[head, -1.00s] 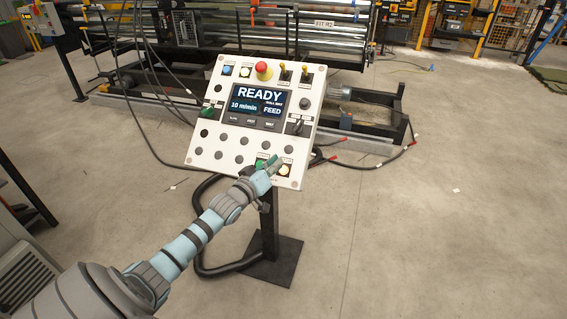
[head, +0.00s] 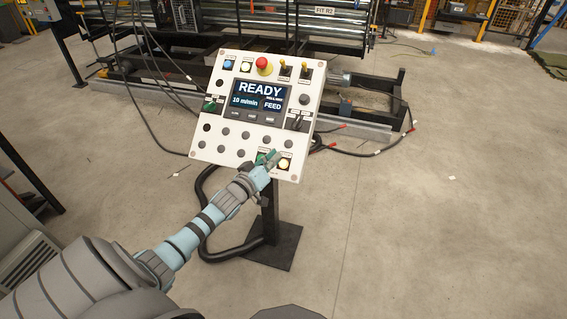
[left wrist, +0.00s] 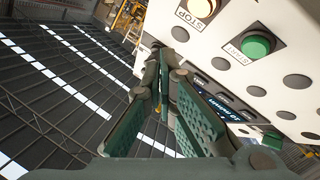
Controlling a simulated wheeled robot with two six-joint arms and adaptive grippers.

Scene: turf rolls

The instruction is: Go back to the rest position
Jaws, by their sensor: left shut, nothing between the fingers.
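My left gripper (head: 268,160) is shut and empty in front of the lower edge of the control panel (head: 228,148), by its green and yellow buttons. In the left wrist view the shut fingers (left wrist: 162,70) point up, with the panel face (left wrist: 284,30) to their right. The green START button (left wrist: 256,46) and the lit STOP button (left wrist: 201,8) show there, apart from the fingertips. The panel's screen (head: 258,96) reads READY, 10 m/min and FEED. My right gripper is not in view.
The panel stands on a black post (head: 269,215) with a base plate (head: 272,250) and a bent black tube. Behind it is a long roller machine (head: 345,38), with cables on the floor (head: 440,220). The floor to the right is mostly clear.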

